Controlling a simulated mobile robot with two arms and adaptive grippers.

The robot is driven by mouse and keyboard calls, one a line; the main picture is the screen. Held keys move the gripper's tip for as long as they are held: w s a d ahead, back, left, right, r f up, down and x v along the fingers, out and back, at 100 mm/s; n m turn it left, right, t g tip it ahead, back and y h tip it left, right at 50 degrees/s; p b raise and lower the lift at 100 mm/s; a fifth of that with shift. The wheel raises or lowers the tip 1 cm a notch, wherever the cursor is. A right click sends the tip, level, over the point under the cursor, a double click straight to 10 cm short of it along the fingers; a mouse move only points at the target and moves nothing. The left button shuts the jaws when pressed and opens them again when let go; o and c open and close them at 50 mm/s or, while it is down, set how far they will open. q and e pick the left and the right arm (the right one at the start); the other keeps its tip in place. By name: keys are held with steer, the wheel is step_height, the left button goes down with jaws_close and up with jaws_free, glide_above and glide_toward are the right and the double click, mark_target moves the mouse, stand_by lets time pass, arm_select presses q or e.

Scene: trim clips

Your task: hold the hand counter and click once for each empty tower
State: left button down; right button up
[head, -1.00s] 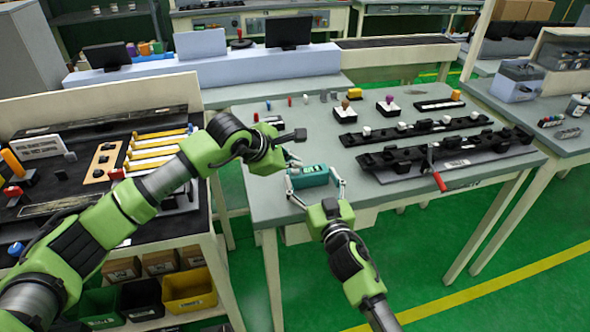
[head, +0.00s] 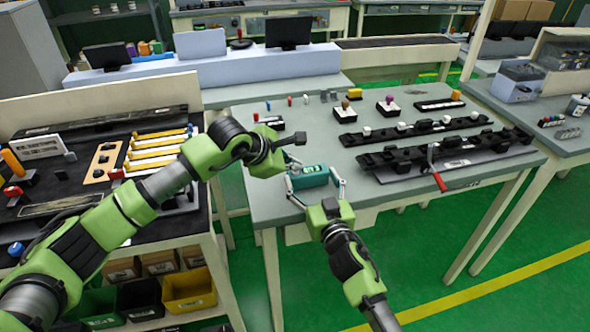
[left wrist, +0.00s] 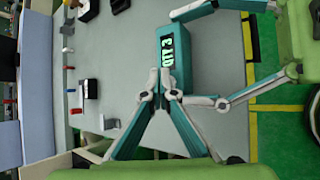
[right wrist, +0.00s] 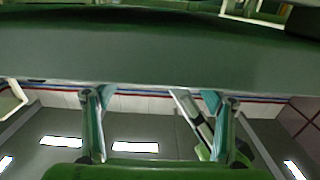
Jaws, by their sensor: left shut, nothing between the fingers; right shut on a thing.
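The teal hand counter (head: 309,178) is held near the front edge of the grey table. My right gripper (head: 314,186) is shut on it, one finger at each side. In the left wrist view the counter (left wrist: 183,58) shows lit green digits sideways, which I cannot read surely. My left gripper (left wrist: 166,88) is shut and empty, its fingertips at the end of the counter. I cannot tell whether they touch it. On the table stand a black block with a yellow-brown top (head: 345,107) and one with a purple top (head: 388,104). I cannot tell which pieces are the towers.
Two long black rails (head: 415,128) lie on the table's right side, with a red-handled lever (head: 438,180) at the front. A dark bench (head: 50,190) with yellow strips stands at the left. Small coloured pegs stand towards the back. The table's middle is fairly clear.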

mark_target(293, 173)
arm_select(q)
steer(key=shift+r, duration=0.85)
steer(key=shift+r, duration=2.5)
arm_select(e)
steer(key=o, duration=1.2)
steer(key=shift+o, duration=0.2)
steer(key=shift+s, duration=0.1)
